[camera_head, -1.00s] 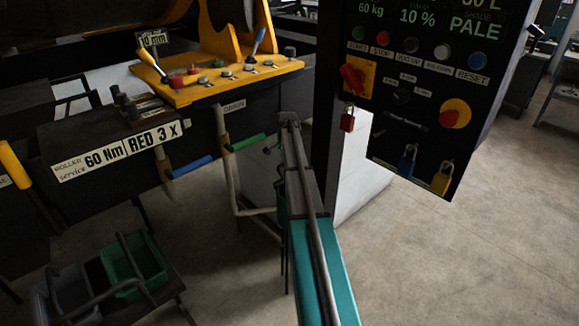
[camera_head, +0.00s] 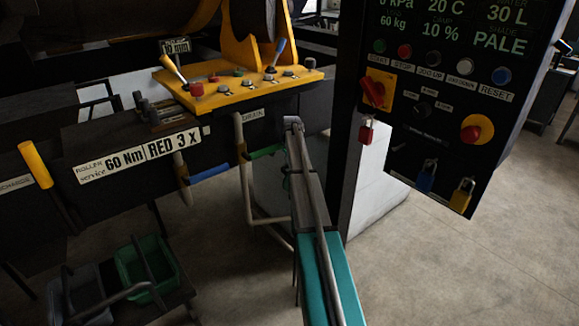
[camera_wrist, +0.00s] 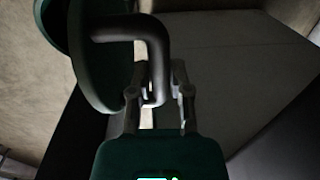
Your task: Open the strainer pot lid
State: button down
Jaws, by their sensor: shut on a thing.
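In the wrist view, my gripper (camera_wrist: 159,90) is shut on the end of a dark bent handle (camera_wrist: 150,35). The handle runs from a dark green round disc (camera_wrist: 90,60), which looks like the strainer pot lid. The disc stands edge-on at the upper left, with a second round green part (camera_wrist: 50,22) just behind it. The fingers partly hide the handle's end, and the picture is dark. In the head view I cannot make out the lid or my gripper; my teal arm reaches forward into the picture's middle.
A black control panel (camera_head: 440,110) hangs close to the right of my arm. Left are a yellow control shelf (camera_head: 240,92), a blue-handled lever (camera_head: 210,173) and a green-handled lever (camera_head: 265,152). A green basket (camera_head: 150,272) stands low at left. The floor (camera_head: 480,270) at right is clear.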

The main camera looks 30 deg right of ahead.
jog(key=c, duration=0.6)
grip_release()
jog(key=shift+o, duration=0.2)
